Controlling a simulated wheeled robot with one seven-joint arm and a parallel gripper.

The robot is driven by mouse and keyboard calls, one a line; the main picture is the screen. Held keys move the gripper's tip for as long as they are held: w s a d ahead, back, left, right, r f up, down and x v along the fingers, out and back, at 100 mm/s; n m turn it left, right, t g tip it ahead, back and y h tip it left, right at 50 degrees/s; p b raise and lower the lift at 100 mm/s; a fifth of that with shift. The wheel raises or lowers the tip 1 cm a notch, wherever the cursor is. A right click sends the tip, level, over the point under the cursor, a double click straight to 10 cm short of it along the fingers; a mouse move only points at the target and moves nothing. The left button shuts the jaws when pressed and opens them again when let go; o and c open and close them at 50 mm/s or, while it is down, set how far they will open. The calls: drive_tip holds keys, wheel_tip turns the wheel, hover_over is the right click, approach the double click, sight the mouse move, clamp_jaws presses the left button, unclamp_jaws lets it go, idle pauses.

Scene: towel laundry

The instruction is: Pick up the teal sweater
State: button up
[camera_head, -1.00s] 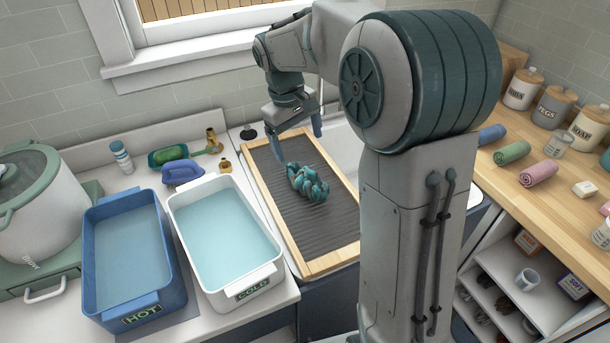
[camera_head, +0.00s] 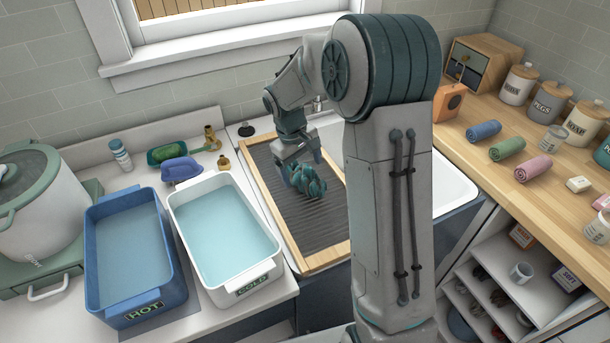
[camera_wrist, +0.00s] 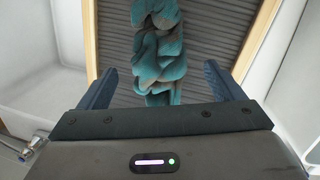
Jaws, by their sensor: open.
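The teal sweater (camera_head: 284,194) lies bunched and twisted on the dark ribbed washboard with a pale wooden frame (camera_head: 318,256). In the wrist view the sweater (camera_wrist: 158,45) runs up the middle, with grey-brown stains on it, and the washboard (camera_wrist: 205,22) lies beneath it. My gripper (camera_head: 301,172) is low over the sweater in the head view and partly covers it. In the wrist view my gripper's two blue fingers (camera_wrist: 160,88) stand wide apart, one on each side of the sweater, with gaps between. The sweater's near end is hidden behind the gripper body.
A white COLD basin (camera_head: 275,265) and a blue HOT basin (camera_head: 168,292), both holding water, stand left of the washboard. Rolled towels (camera_head: 508,148) and jars line the right counter.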

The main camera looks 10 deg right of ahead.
sight(302, 169)
drive_tip(key=shift+d+f, duration=0.15)
drive_tip(key=shift+f, duration=0.6)
drive_tip(key=shift+d+f, duration=0.15)
drive_tip(key=shift+f, duration=0.6)
drive_tip(key=c, duration=1.2)
drive_tip(key=shift+r, duration=0.15)
drive_tip(key=shift+c, duration=0.2)
